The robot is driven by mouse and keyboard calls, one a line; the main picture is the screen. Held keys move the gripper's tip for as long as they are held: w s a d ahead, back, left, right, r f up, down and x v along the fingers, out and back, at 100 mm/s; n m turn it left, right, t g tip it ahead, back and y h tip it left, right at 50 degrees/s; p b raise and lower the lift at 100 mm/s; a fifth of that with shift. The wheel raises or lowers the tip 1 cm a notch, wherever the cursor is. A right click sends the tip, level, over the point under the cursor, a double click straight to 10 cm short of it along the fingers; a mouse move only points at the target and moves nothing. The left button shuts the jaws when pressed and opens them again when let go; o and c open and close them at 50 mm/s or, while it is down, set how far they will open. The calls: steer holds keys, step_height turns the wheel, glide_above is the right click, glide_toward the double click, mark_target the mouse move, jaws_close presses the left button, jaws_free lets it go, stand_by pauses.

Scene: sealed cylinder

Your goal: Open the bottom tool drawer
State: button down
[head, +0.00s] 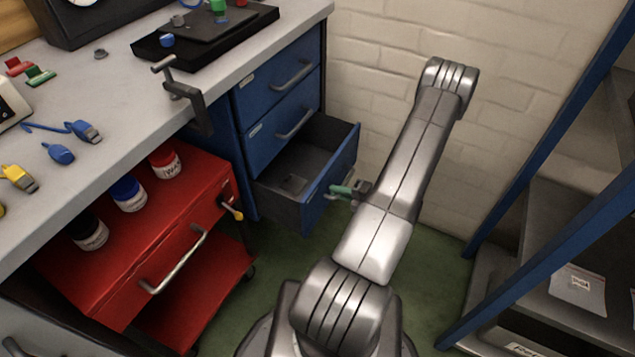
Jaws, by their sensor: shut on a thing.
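The bottom tool drawer (330,183) of the blue cabinet is pulled well out, and its dark inside shows. The handle itself is mostly hidden by the gripper, and a green part shows at the jaws. The two blue drawers above, the top one (275,82) and the middle one (283,124), are shut, with grey bar handles.
A red tool cart (150,235) with several jars stands left of the open drawer. A clamp (185,93) hangs on the workbench edge (120,120). A blue-framed shelf (545,235) is at right.

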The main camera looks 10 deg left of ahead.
steer(key=f+v, duration=0.3)
steer(key=v, duration=1.1)
steer(key=shift+d, duration=0.6)
steer(key=shift+s, duration=0.15)
steer(key=c, duration=1.9)
jaws_free()
steer(key=shift+d, duration=0.1)
steer(key=p+v, duration=0.1)
steer(key=v, duration=1)
steer(key=shift+s+d+r+p, duration=0.1)
steer(key=shift+d+p, duration=0.25)
steer(key=shift+a, duration=0.1)
steer(key=shift+b+x, duration=0.8)
steer(key=shift+x, duration=5.35)
steer(key=shift+r, duration=0.15)
